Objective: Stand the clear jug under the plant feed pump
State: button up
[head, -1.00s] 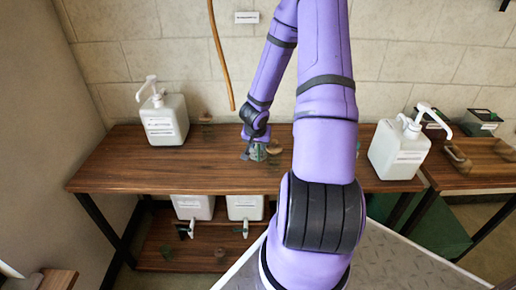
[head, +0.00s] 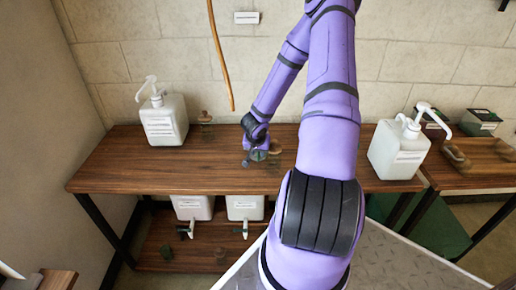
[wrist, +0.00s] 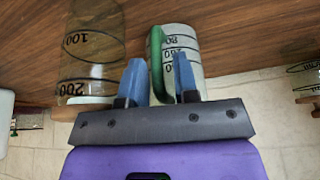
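In the wrist view, which looks upside down, a clear jug (wrist: 187,45) with dark markings and a green handle (wrist: 157,62) stands on the wooden bench. My gripper (wrist: 161,72) is open, its blue fingers apart with the handle between them and no clear grip on it. In the head view my gripper (head: 254,153) is low over the middle of the bench, at a small clear jug (head: 259,155) that it partly hides. White pump buckets stand on the bench at left (head: 164,122) and right (head: 399,152). Their labels are too small to read, so I cannot tell which is plant feed.
A second marked, brownish see-through vessel (wrist: 90,45) stands close beside my gripper in the wrist view. A brown cord (head: 221,55) hangs behind the bench (head: 110,165). The bench's front left is clear.

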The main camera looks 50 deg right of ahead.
jog(key=shift+c, duration=0.4)
grip_shut()
jog(key=shift+r, duration=0.1)
jog(key=shift+r, duration=4.9)
